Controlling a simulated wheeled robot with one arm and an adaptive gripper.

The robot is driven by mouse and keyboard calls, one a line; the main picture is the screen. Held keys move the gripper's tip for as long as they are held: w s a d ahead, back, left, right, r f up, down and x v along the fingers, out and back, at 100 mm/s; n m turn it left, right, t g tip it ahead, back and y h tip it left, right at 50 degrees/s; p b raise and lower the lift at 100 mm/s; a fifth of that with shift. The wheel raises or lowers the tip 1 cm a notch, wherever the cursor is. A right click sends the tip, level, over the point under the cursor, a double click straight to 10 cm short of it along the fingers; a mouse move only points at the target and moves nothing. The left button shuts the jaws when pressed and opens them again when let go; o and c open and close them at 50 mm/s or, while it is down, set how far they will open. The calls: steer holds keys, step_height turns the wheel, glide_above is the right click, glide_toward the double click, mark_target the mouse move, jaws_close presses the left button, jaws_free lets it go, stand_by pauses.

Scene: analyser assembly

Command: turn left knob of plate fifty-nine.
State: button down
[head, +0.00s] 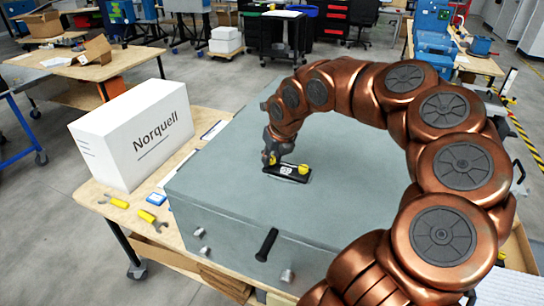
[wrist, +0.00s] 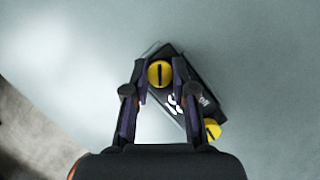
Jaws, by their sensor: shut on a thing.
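The black plate (head: 286,175) lies on the flat top of a large grey case (head: 225,165); its white marking is too small to read surely. It carries two yellow knobs. My gripper (head: 270,157) reaches down over the left knob (wrist: 160,73), with one finger on each side, shut on it. The knob's dark slot runs nearly straight up and down in the wrist view. The right knob (head: 304,169) stands free at the other end of the plate, and in the wrist view (wrist: 212,130) it is lower right. The plate lies slantwise there, partly hidden by a finger.
A white box marked Norquell (head: 150,138) stands left of the case. Yellow-handled tools (head: 152,219) lie on the wooden table (head: 92,197) in front of it. The case top around the plate is clear. A black handle (head: 266,245) sticks out of the case front.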

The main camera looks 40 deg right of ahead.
steer(key=c, duration=0.9)
jaws_free()
steer(key=shift+c, duration=0.2)
steer(key=shift+r, duration=0.1)
steer(key=shift+s+r, duration=0.15)
steer(key=shift+r, duration=0.2)
steer(key=v, duration=1.1)
steer(key=shift+s, duration=0.1)
